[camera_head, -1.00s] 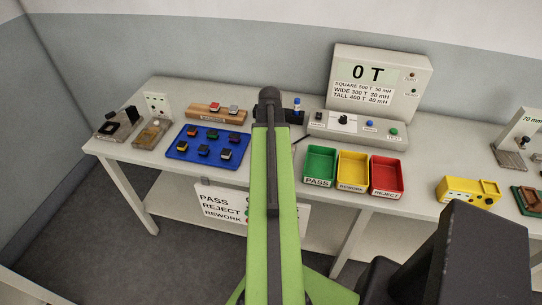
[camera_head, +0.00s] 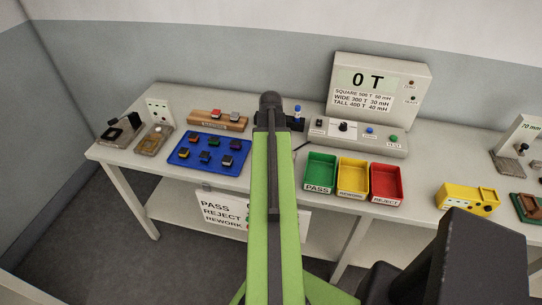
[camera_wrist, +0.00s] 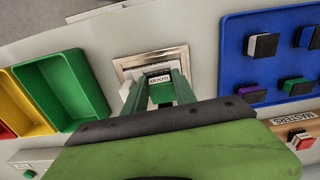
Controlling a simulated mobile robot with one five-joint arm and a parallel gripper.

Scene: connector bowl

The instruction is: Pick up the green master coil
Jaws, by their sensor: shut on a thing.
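In the wrist view my gripper (camera_wrist: 160,88) is shut on the green master coil (camera_wrist: 160,96), a small block with a green body and a pale label reading GOOD upside down. The coil is between the two green fingers, over a square metal-edged plate (camera_wrist: 128,66). I cannot tell whether it touches the plate. In the head view my arm hides the coil and fingertips. The wooden masters rack (camera_head: 205,120) stands left of my arm, with a red-topped and a grey-topped piece showing on it.
A blue tray (camera_head: 182,153) with several coils lies left of my arm. Green (camera_head: 320,170), yellow (camera_head: 353,175) and red (camera_head: 386,181) bins stand to the right. Behind them are a button panel (camera_head: 360,136) and a display (camera_head: 375,85) reading 0 T.

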